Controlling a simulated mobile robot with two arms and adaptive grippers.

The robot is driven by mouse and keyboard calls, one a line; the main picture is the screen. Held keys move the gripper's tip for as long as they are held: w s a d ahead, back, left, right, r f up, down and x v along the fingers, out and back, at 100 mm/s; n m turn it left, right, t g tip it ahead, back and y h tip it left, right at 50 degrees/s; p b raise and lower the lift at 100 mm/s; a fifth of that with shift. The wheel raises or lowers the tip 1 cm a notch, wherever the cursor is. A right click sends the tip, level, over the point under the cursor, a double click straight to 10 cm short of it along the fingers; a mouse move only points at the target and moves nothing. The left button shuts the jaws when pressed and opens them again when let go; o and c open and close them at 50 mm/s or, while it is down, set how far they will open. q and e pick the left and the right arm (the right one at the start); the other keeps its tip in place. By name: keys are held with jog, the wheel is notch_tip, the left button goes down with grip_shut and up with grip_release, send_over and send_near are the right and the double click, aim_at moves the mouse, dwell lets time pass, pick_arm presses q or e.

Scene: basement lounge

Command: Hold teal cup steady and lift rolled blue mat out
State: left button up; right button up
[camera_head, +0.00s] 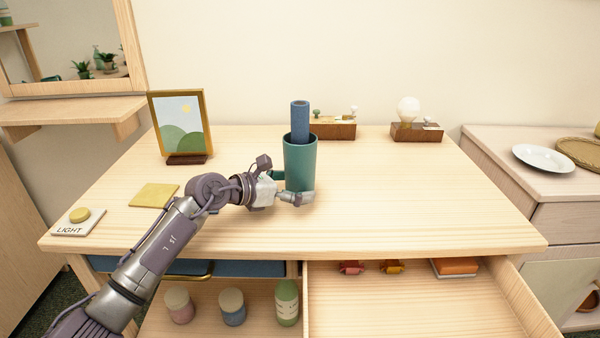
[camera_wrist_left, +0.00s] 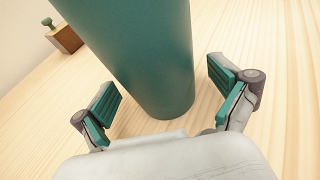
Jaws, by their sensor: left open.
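The teal cup (camera_head: 300,165) stands upright on the light wooden table (camera_head: 400,200). The rolled blue mat (camera_head: 300,118) stands in it, its upper part sticking out above the rim. My left gripper (camera_head: 292,188) is low at the cup, coming from the left. In the left wrist view the teal cup (camera_wrist_left: 150,60) rises between the two spread fingers of my left gripper (camera_wrist_left: 168,100). Gaps show beside the cup, so the jaws are open around its lower part. The mat is outside the wrist view. My right gripper is not in view.
A framed picture (camera_head: 181,125), a yellow pad (camera_head: 154,195) and a LIGHT switch (camera_head: 79,218) are on the left of the table. Wooden blocks with knobs (camera_head: 332,131) and a bulb (camera_head: 408,112) stand at the back. An open drawer (camera_head: 400,310) juts out at front right. The table's right side is clear.

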pick_arm(q)
jog(key=shift+c, duration=0.3)
jog(key=c, duration=1.1)
